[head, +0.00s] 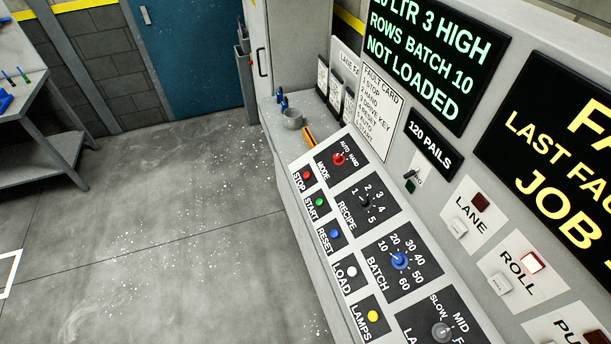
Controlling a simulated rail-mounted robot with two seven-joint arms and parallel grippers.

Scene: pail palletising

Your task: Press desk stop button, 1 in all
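The desk stop button (307,175) is a small red round button on a dark plate labelled STOP. It is at the upper left end of the button column on the sloped control desk (300,220). Below it in the same column are a green START button (319,202), a blue RESET button (334,234), a white LOAD button (350,271) and a yellow LAMPS button (372,315). Nothing covers the stop button. Neither of my grippers shows in the head view.
A red MODE knob (340,159), a RECIPE dial (364,202) and a blue BATCH knob (399,261) sit beside the buttons. The floor (170,240) at left is clear.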

